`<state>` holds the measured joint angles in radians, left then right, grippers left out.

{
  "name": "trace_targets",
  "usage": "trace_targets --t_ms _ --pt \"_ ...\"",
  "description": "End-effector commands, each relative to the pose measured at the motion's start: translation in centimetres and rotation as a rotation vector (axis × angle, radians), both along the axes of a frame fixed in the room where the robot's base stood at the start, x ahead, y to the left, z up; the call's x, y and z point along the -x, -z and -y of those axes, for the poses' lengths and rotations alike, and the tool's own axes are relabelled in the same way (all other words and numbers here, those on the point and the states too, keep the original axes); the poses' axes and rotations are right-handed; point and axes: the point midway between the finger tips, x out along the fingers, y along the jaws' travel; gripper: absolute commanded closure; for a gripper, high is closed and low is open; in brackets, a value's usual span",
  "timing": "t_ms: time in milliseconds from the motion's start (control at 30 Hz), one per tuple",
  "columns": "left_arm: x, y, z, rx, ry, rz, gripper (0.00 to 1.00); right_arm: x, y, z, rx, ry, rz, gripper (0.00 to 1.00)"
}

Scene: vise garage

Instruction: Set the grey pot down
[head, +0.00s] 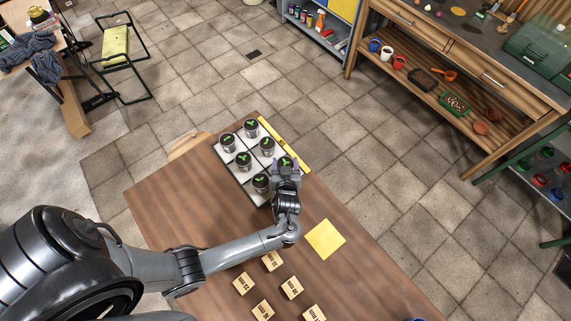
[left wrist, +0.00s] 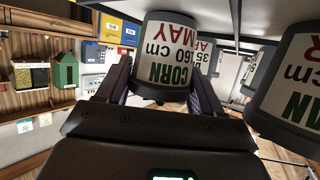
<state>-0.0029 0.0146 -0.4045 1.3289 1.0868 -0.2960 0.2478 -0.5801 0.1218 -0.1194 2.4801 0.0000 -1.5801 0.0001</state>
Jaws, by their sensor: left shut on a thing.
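A grey pot with a green sprout (head: 284,161) sits between the fingers of my left gripper (head: 286,172), at the right side of the white, dark-edged tray (head: 226,163). In the left wrist view this pot (left wrist: 167,55) carries a white label reading CORN, and my left gripper (left wrist: 160,92) is shut on it. Several similar grey pots, such as one at the tray's left corner (head: 228,142), stand in the tray. Another labelled pot (left wrist: 290,90) is close on the right in the wrist view. Whether the held pot's base touches the tray is hidden. My right gripper is not in view.
A yellow bar (head: 284,145) lies along the tray's far right edge. A yellow square (head: 325,239) and several labelled wooden blocks (head: 291,288) lie on the brown table (head: 160,200). A workbench (head: 470,60) stands apart at the upper right.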

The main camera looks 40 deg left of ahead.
Motion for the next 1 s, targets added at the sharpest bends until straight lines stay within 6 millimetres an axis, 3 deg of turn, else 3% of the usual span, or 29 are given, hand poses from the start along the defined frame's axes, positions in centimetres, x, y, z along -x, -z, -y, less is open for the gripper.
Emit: trace_targets --t_ms 100,133,200,600,1000 --pt "0.0 0.4 0.0 0.000 0.000 0.000 0.67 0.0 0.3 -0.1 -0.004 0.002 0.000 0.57" --pt "0.0 0.4 0.0 0.001 0.000 -0.001 0.32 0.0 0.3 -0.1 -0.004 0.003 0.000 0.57" --pt "0.0 0.3 0.0 0.000 0.000 -0.001 0.23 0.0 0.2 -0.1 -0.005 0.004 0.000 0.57" --pt "0.1 -0.1 0.1 0.000 0.001 0.000 0.23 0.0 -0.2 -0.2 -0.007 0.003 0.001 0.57" --pt "4.4 -2.4 4.2 0.005 -0.002 0.000 0.23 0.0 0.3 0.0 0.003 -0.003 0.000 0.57"
